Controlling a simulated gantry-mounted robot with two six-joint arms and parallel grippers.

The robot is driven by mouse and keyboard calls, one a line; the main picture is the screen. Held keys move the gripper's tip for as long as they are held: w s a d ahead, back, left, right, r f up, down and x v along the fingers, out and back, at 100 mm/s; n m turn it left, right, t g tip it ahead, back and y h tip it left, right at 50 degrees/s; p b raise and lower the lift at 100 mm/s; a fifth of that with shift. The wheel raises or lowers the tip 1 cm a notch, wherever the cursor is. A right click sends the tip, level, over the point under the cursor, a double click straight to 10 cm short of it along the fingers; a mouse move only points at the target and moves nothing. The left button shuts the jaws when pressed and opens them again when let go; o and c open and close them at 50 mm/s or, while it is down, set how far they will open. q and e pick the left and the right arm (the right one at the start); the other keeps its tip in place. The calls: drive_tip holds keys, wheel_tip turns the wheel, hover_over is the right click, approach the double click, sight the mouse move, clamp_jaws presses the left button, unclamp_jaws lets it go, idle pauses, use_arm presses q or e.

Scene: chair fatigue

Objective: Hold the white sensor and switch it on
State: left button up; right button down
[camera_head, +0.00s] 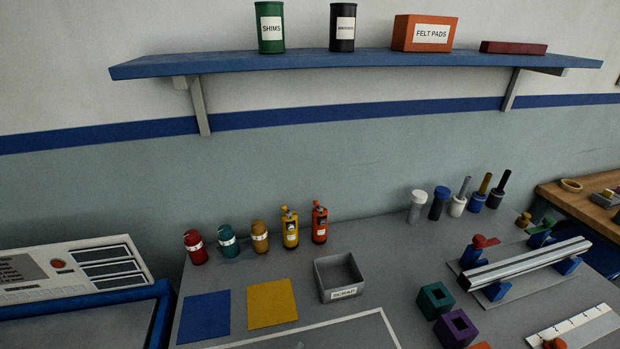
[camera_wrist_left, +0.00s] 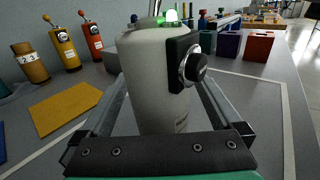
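The white sensor (camera_wrist_left: 150,75) is a pale cylinder that stands large and upright in the left wrist view. A black block with a round silver and black knob (camera_wrist_left: 194,68) sits on its right side, and a small green lamp (camera_wrist_left: 172,15) glows on its top. My left gripper (camera_wrist_left: 160,85) has a finger along each side of the sensor, seemingly closed against it. The sensor's lower end is hidden behind the gripper's dark crossbar, so I cannot tell whether it touches the table. The head view shows neither the sensor clearly nor either gripper.
Red (camera_head: 195,247), teal (camera_head: 228,241) and ochre (camera_head: 260,236) canisters stand beside yellow (camera_head: 290,228) and orange (camera_head: 319,222) knobbed ones. The scrap tray (camera_head: 342,291), yellow mat (camera_head: 271,303) and blue mat (camera_head: 204,317) lie in front. Green (camera_head: 435,300) and purple (camera_head: 455,329) blocks stand right.

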use_arm(q)
drive_tip(key=v, duration=1.2)
